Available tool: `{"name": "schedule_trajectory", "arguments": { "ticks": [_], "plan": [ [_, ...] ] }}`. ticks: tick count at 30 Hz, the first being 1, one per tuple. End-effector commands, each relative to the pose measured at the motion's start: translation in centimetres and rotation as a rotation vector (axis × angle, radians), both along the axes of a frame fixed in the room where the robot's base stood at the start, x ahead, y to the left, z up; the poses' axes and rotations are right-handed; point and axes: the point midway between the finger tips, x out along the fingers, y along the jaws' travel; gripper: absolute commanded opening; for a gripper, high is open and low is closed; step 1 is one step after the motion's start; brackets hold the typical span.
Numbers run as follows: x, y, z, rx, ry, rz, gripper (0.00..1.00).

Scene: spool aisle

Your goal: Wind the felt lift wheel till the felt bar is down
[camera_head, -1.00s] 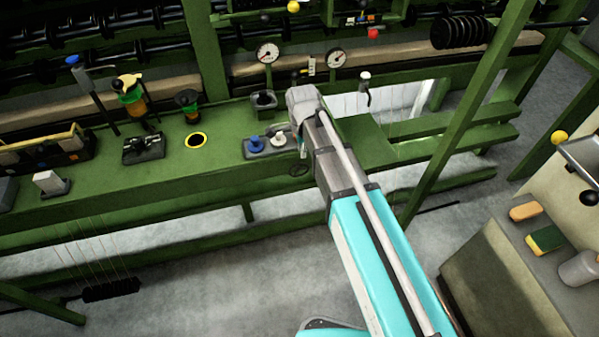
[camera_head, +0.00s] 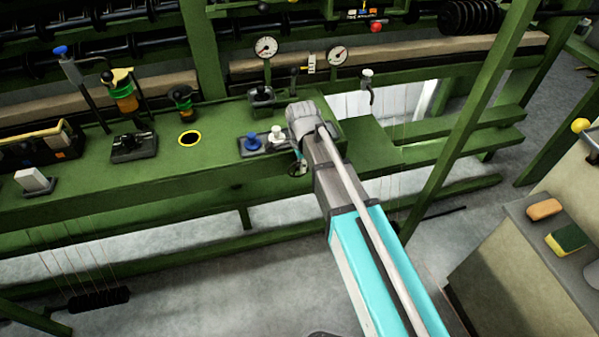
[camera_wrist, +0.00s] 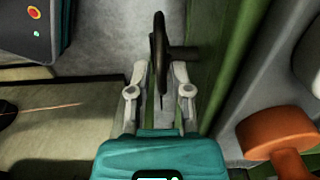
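A dark wheel (camera_wrist: 158,50) shows edge-on in the wrist view, on a short shaft running right to the green frame. I take it for the felt lift wheel. My gripper (camera_wrist: 159,88) is open, with its fingers apart on either side of the wheel's near rim; a gap shows at each side. In the head view the wheel (camera_head: 298,169) is partly hidden by my arm at the front edge of the green bench. A long tan bar (camera_head: 430,63), perhaps the felt bar, runs behind the gauges; its height setting cannot be told.
A slanted green post (camera_head: 470,130) stands right. A cabinet (camera_head: 500,240) with sponges stands at lower right. Grey floor lies in front.

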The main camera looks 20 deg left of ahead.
Motion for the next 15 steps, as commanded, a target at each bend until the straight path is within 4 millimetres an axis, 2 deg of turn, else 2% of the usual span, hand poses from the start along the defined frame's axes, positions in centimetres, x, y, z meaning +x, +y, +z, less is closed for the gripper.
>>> {"name": "schedule_trajectory", "arguments": {
  "ticks": [1,6,15],
  "plan": [
    [0.0,0.0,-0.7,0.000,0.000,0.000,0.26],
    [0.0,0.0,-1.5,0.000,0.000,0.000,0.26],
    [0.0,0.0,-1.8,0.000,0.000,0.001,0.26]
  ]
}}
